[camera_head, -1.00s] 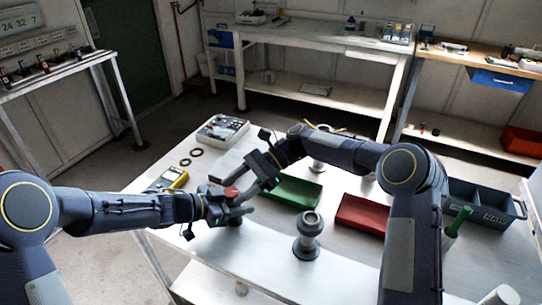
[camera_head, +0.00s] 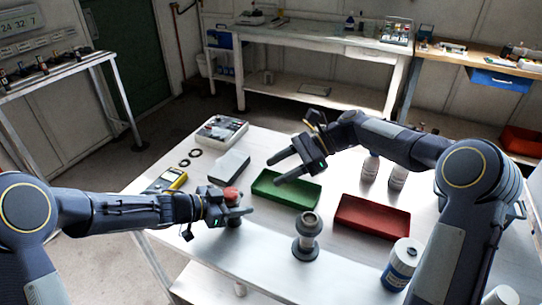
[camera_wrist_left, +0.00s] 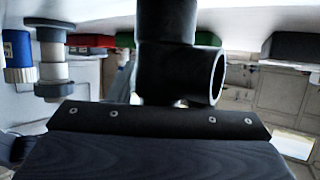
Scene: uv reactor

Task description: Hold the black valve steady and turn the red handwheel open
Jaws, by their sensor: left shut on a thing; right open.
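The red handwheel (camera_head: 231,194) sits on top of the black valve on the table's left part. In the left wrist view the black valve (camera_wrist_left: 178,72) is a dark pipe body with a round open port. My left gripper (camera_head: 240,211) is shut on the valve body just below the handwheel, and its fingers hide most of the valve in the head view. My right gripper (camera_head: 273,171) is open and empty, above and to the right of the handwheel, over the left end of the green tray (camera_head: 262,194), apart from the wheel.
A grey flanged fitting (camera_head: 307,237) stands right of the valve. A grey block (camera_head: 229,167), a yellow meter (camera_head: 172,180) and a control box (camera_head: 221,131) are behind. The front table strip is clear.

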